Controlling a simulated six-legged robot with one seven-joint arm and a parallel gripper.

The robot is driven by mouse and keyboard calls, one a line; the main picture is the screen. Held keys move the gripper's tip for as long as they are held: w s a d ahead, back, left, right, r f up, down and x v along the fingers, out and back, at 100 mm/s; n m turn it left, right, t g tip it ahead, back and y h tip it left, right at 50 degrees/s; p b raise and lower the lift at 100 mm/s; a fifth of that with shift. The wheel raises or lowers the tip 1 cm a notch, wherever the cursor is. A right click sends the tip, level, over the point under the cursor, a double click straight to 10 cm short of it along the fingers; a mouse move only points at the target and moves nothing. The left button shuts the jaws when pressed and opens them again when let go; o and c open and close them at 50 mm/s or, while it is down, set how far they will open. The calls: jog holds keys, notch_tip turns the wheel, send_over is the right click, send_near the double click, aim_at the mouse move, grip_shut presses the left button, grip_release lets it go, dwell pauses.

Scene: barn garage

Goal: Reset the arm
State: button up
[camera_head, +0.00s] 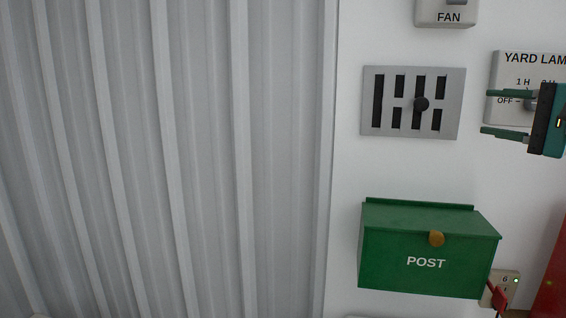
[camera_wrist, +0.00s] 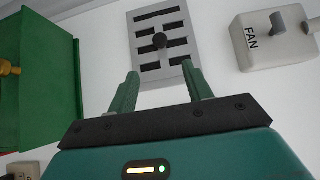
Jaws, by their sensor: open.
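My gripper (camera_head: 507,113) is at the right edge of the head view, in front of the yard lamp switch (camera_head: 495,70) and partly covering it. Its two green fingers are spread apart with nothing between them.
A green POST box (camera_head: 400,275) with a brass knob hangs below the slotted plate. A FAN switch (camera_head: 430,18) is above. A small outlet with a red plug (camera_head: 499,298) and a red object (camera_head: 552,285) are at lower right. Corrugated metal (camera_head: 200,160) fills the left.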

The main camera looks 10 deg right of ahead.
jog(key=s+a+f+n+g, duration=0.1)
jog(key=a+f+n+g, duration=0.15)
jog(key=a+f, duration=0.45)
jog(key=s+a+f+n+g, duration=0.1)
jog(key=a+f+n+g, duration=0.2)
jog(key=a, duration=0.7)
jog(key=s+a+f+n+g, duration=0.1)
jog(key=a+f+n, duration=0.2)
jog(key=a+f, duration=0.45)
jog(key=s+a+f+n+g+h, duration=0.2)
jog(key=s+a+f+h, duration=0.1)
jog(key=f, duration=0.8)
jog(key=s+a+f+n+g+h, duration=0.2)
jog(key=a+f, duration=0.4)
jog(key=f, duration=0.4)
jog(key=shift+s+f+n+g+h, duration=0.35)
jog(key=shift+s+n+g+h, duration=0.1)
jog(key=shift+s+n, duration=0.45)
